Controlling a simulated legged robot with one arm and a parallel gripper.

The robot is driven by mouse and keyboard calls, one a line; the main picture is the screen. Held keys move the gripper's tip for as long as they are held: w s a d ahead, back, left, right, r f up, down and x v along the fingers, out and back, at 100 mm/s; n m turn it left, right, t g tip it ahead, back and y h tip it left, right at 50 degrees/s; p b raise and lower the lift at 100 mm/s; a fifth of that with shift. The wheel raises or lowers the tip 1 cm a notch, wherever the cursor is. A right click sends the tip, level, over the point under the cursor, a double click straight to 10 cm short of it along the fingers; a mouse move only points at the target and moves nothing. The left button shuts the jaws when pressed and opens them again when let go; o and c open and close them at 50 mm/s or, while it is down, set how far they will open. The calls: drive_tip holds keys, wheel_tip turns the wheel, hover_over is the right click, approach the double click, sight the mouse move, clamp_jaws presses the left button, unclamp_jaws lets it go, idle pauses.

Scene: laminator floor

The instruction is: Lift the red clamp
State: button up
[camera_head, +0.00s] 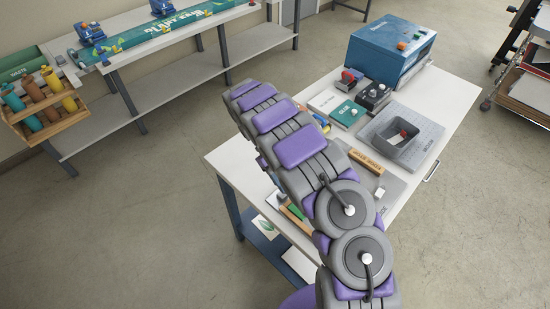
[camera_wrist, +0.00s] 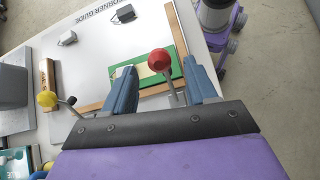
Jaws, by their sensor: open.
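In the wrist view a red ball knob on a metal stem, which I take as the red clamp (camera_wrist: 159,60), stands up beside a green and cream piece (camera_wrist: 150,78). My gripper (camera_wrist: 160,66) is open, with one blue finger on each side of the knob and stem. Gaps show on both sides, so I see no grip. The clamp's foot is hidden by the gripper's dark front edge. In the head view my arm crosses the table and hides the gripper and the red knob.
A wooden block (camera_head: 365,162), grey bin (camera_head: 376,137) and blue machine (camera_head: 375,52) share the white table (camera_head: 455,92).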

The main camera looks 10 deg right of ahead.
drive_tip(key=p+v, duration=0.9)
drive_tip(key=shift+w+a+r, duration=0.2)
drive_tip(key=shift+a+r, duration=0.05)
drive_tip(key=shift+f+p, duration=0.1)
drive_tip(key=shift+p, duration=0.4)
idle(0.4)
